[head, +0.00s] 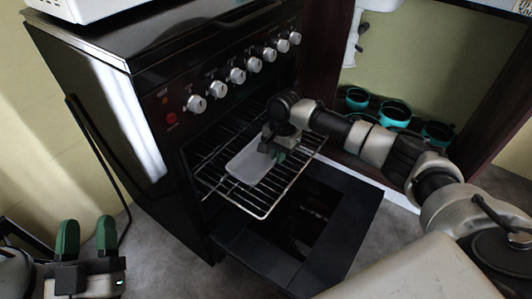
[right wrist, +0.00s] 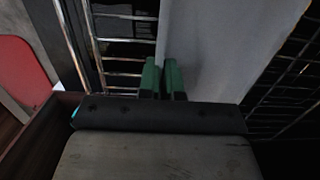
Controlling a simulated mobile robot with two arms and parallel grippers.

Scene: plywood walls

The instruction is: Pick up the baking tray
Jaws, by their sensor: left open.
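The baking tray (head: 250,164) is a pale, flat rectangle lying on the wire oven rack (head: 262,211) in the head view. In the right wrist view the tray (right wrist: 215,45) fills the middle. My right gripper (head: 278,156) is at the tray's right edge in the head view. Its green fingers (right wrist: 164,80) are almost together, with the tray's edge running between them; their tips are partly hidden. My left gripper (head: 88,232) is open and empty at the lower left, away from the oven.
The black oven (head: 140,110) has its door (head: 300,225) folded down, with the rack pulled out above it. Several teal-rimmed pots (head: 396,110) stand in the shelf space at right. Grey floor (head: 165,235) is clear left of the door.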

